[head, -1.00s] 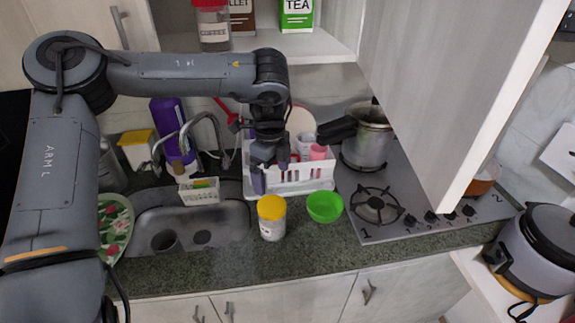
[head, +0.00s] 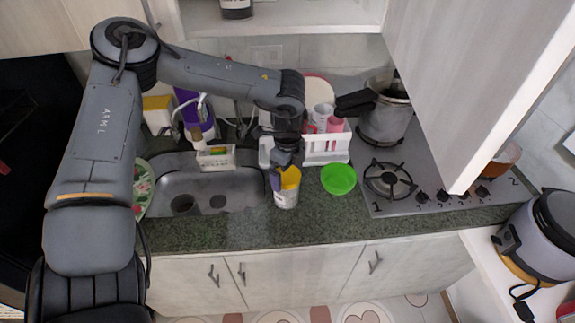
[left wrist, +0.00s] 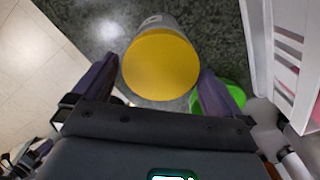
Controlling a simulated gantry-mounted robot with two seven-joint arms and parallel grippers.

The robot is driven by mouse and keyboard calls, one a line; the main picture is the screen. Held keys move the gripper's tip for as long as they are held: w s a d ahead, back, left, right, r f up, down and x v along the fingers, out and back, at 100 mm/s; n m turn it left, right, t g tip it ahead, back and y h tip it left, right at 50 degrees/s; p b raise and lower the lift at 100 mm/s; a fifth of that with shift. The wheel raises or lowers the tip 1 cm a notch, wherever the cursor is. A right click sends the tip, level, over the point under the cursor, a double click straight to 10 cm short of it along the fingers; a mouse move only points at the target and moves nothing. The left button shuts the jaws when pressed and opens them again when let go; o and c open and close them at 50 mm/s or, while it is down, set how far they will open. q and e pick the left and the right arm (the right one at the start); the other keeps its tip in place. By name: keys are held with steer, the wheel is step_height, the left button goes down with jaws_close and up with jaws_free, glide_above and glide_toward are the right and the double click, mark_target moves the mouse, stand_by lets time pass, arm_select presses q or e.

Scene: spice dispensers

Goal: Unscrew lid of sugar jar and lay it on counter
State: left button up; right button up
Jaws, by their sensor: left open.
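The sugar jar (head: 287,199) is a pale jar with a yellow lid (head: 291,178), standing upright on the green speckled counter (head: 310,230) in front of the dish rack. The lid is on the jar; it also shows in the left wrist view (left wrist: 161,66). The jar's label is too small to read. My left gripper (head: 282,180) is at the lid, with its arm coming over the sink. In the left wrist view its purple fingers (left wrist: 160,85) are open, one on each side of the lid, with a gap visible. My right gripper is not in view.
A green bowl (head: 338,179) stands close to the right of the jar. The white dish rack (head: 325,152) is behind. The sink (head: 225,187) is to the left and the stove (head: 425,188) to the right. Counter in front of the jar is clear.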

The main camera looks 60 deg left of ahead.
arm_select(q)
steer(key=c, duration=0.9)
steer(key=shift+f+n+b, duration=0.15)
steer(key=shift+n+b, duration=0.4)
steer(key=shift+n, duration=0.05)
steer(key=n+b, duration=0.2)
steer(key=n, duration=0.1)
steer(key=n+b, duration=0.2)
steer(key=n, duration=0.1)
steer(key=shift+w+a, duration=0.1)
steer(key=shift+n+b, duration=0.3)
steer(key=shift+n, duration=0.7)
